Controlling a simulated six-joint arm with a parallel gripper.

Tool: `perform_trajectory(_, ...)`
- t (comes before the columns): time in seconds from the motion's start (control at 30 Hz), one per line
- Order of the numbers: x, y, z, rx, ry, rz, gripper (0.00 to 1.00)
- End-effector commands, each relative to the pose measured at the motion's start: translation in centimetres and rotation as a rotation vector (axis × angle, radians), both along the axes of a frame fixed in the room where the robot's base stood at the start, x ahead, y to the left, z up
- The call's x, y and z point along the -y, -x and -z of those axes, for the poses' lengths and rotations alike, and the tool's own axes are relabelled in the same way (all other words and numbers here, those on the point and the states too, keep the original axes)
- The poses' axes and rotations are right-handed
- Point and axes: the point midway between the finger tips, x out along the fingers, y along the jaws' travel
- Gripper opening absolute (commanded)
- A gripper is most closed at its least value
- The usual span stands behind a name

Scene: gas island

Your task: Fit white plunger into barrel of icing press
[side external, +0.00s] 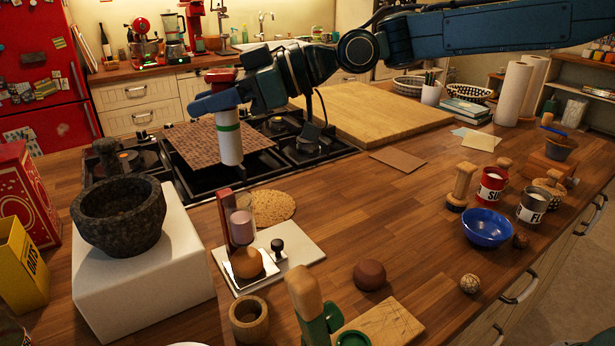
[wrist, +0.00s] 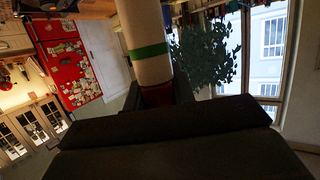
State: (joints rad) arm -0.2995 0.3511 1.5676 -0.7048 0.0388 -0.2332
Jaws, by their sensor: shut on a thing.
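The white plunger (side external: 230,146) is a white cylinder with a green band and a red top end. My gripper (side external: 222,92) is shut on it near the red end, and it hangs nearly upright over the front of the hob. The wrist view shows the plunger (wrist: 143,25) rising from between my dark fingers. A small stand with a pinkish cylinder (side external: 241,227) and a reddish-brown upright is on a white board (side external: 305,249), below the plunger in the picture and apart from it. I cannot tell for certain whether this cylinder is the icing press barrel.
A stone mortar (side external: 118,212) stands on a white block (side external: 150,268) at the left. The black hob (side external: 300,150) lies behind. A green thing with a wooden handle (side external: 304,290), a wooden cup (side external: 249,320) and a blue bowl (side external: 487,229) stand forward.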

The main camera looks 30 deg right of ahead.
Motion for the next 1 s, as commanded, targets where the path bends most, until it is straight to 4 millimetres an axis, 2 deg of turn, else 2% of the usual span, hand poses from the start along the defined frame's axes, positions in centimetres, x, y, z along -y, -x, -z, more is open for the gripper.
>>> perform_trajectory(0.47, 0.0, 0.0, 0.4, 0.0, -0.002, -0.002, 0.0)
perform_trajectory(1.0, 0.0, 0.0, 3.8, -0.002, -0.001, -0.003, 0.0)
